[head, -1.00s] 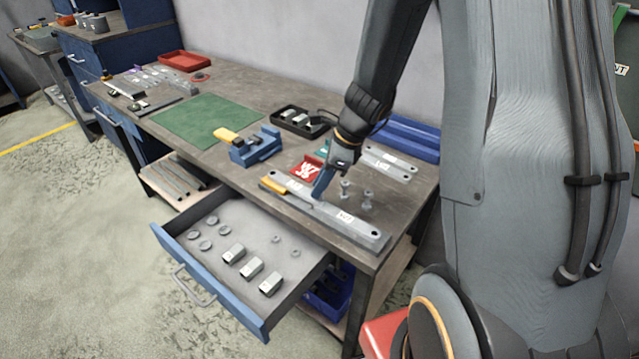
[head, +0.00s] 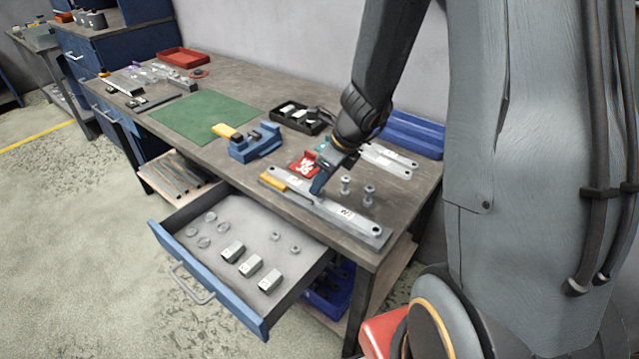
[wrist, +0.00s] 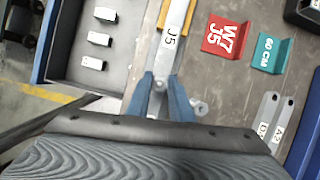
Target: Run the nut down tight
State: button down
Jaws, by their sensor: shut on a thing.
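A long grey galvanized bracket bar (head: 350,222) lies along the front edge of the bench. Its label reads J5 in the wrist view (wrist: 173,27). My gripper (head: 318,188) points down at the bar's middle. Two upright bolt-like pieces (head: 345,186) stand just right of the gripper.
A yellow block (head: 273,182) touches the bar's left end. The red W7 J5 sign (head: 303,167) and teal sign (wrist: 270,52) stand behind. A blue vise (head: 255,145) is left. The open drawer (head: 215,285) juts out in front, holding several blocks and discs. The green mat (head: 207,118) is clear.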

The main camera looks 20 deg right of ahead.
jog(key=m+h, duration=0.1)
jog(key=m, duration=0.1)
jog(key=m+b, duration=0.1)
jog(key=m, duration=0.2)
jog(key=shift+a+f+m+t+h, duration=0.1)
jog(key=shift+m+t+h, duration=0.2)
jog(key=shift+t+h, duration=0.1)
jog(key=m+h, duration=0.2)
jog(key=m, duration=0.3)
jog(key=shift+m, duration=0.3)
jog(key=m+h, duration=0.1)
jog(key=m, duration=0.1)
jog(key=m+g+h+p, duration=0.1)
jog(key=m, duration=0.2)
jog(key=shift+m, duration=0.3)
jog(key=m+p, duration=0.1)
jog(key=m, duration=0.1)
jog(key=shift+m+g+h, duration=0.3)
jog(key=shift+h, duration=0.1)
jog(key=shift+d, duration=0.2)
jog(key=c, duration=1.8)
grip_release()
jog(key=shift+o, duration=0.2)
jog(key=shift+a, duration=0.1)
